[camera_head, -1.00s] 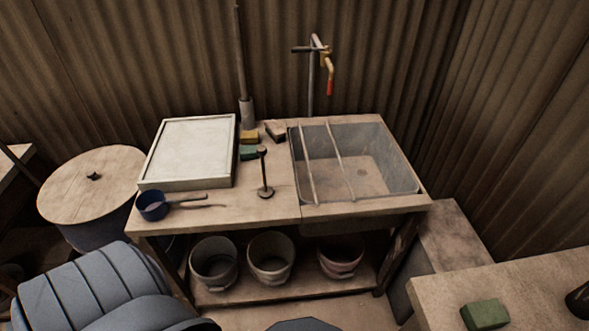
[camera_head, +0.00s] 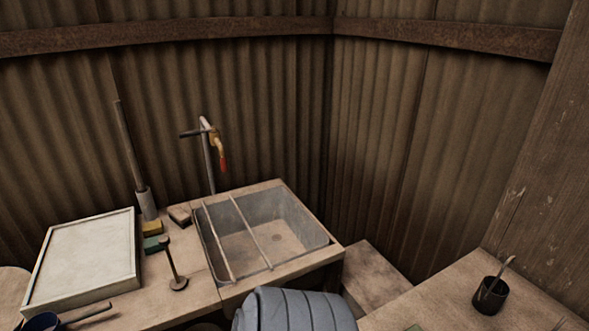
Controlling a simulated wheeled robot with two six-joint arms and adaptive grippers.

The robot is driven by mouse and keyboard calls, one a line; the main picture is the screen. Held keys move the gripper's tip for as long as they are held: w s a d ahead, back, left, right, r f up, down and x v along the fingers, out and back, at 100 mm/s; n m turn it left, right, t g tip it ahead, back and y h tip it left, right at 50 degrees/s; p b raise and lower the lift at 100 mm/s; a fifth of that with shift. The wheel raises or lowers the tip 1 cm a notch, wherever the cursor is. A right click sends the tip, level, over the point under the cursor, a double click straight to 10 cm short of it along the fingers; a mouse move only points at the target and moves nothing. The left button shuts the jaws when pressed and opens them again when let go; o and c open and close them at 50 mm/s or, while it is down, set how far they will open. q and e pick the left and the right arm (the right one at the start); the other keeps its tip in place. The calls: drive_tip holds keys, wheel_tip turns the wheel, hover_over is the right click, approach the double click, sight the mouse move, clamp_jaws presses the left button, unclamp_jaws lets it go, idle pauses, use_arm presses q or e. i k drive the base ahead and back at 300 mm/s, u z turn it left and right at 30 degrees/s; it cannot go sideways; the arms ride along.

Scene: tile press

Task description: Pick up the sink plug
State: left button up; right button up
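A dark upright rod with a knob on top and a round foot (camera_head: 178,283) stands on the wooden counter, left of the sink. It may be the sink plug, but I cannot tell for sure. The grey sink basin (camera_head: 300,222) is set into the counter's right part. A small round mark, perhaps the drain (camera_head: 277,238), shows on its floor. Neither of my grippers is in view. Only a grey ribbed part of my own body shows at the bottom centre, in front of the counter.
A tap (camera_head: 213,140) stands behind the sink. Two thin bars (camera_head: 250,231) cross the basin's left side. A white framed board (camera_head: 85,262), a yellow block (camera_head: 152,228) and a green block (camera_head: 152,244) lie on the counter. A dark cup (camera_head: 490,295) stands on the right table.

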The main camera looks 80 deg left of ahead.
sight(178, 283)
drive_tip(key=z, duration=0.15)
drive_tip(key=k, duration=1.7)
drive_tip(key=u, duration=0.85)
